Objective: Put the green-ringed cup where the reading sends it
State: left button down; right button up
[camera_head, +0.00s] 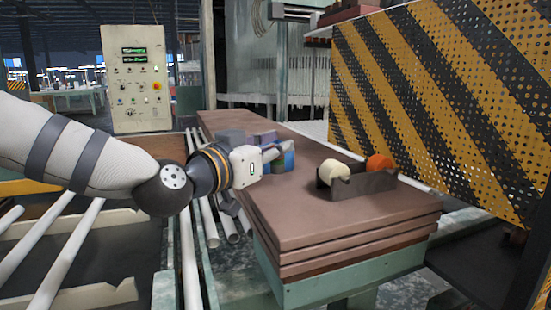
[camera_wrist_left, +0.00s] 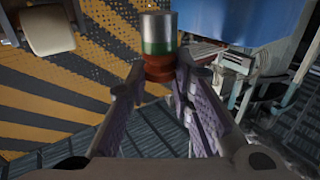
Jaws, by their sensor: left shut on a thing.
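My left gripper (camera_head: 274,152) reaches in from the left over the brown board stack (camera_head: 300,222). In the left wrist view its fingers (camera_wrist_left: 158,88) are shut on the green-ringed cup (camera_wrist_left: 158,35), which has a silver part, a green band and a red-brown end. The cup is not clearly distinguishable in the head view. A control cabinet (camera_head: 138,85) at the back left carries two small green displays (camera_head: 134,55), too small to read with certainty. My right gripper is out of view.
A dark tray (camera_head: 355,187) on the boards holds a cream roller (camera_head: 334,170) and an orange one (camera_head: 380,162). A striped perforated guard (camera_head: 450,100) stands right. The boards' front is clear.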

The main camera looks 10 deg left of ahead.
aim_at(277, 166)
pick_arm(q)
notch_tip(277, 166, down, 3)
jog(key=shift+w+r, duration=0.1)
jog(key=shift+r, duration=0.25)
jog(key=c, duration=1.4)
grip_release()
jog(key=shift+f, duration=0.1)
